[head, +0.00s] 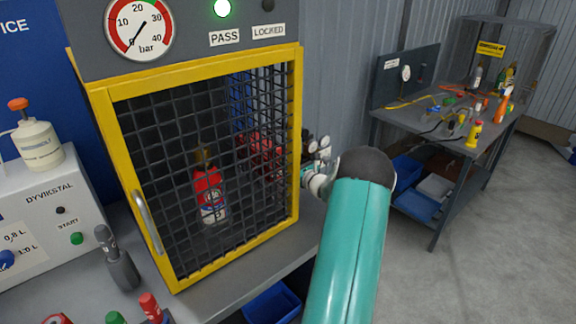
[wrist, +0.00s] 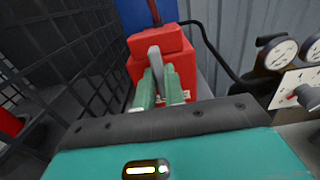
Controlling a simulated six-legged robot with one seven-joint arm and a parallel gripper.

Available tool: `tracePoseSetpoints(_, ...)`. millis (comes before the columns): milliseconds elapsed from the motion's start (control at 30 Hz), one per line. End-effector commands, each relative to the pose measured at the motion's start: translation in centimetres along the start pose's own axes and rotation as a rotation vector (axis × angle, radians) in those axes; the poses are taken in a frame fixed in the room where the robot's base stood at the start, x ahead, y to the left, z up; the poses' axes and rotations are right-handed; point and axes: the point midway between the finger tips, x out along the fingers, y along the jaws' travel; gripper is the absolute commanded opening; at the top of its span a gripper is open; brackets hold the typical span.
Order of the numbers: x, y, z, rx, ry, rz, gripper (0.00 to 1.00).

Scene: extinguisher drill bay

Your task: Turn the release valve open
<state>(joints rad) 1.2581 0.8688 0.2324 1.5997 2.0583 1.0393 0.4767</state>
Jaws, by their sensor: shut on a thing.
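In the wrist view, a red unit (wrist: 150,42) stands ahead beside the mesh cage, with a grey lever (wrist: 154,58) upright on its near side. The lever looks like the release valve. My gripper (wrist: 154,82) has its two green fingers on either side of the lever and is shut on it. The lever's lower part is hidden by the fingers. In the head view, the red unit (head: 262,150) shows only partly, through the cage mesh. My arm's end reaches behind the cage's right side there, and the fingers are hidden.
The yellow-framed cage (head: 180,275) stands close on the left, with a red extinguisher (head: 209,190) inside. The pressure gauge (head: 139,28) reads near zero; the green PASS lamp (head: 222,8) is lit. In the wrist view, a gauge panel (wrist: 295,88) stands close on the right.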

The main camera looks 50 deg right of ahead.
Motion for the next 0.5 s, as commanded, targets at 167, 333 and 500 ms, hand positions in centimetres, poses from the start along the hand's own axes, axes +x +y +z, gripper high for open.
tracePoseSetpoints(167, 0.01, -0.02, 0.03, -0.006, 0.0, 0.0, 0.0)
tracePoseSetpoints(333, 0.01, -0.02, 0.03, -0.006, 0.0, 0.0, 0.0)
tracePoseSetpoints(500, 0.01, -0.01, 0.02, -0.005, 0.0, 0.0, 0.33)
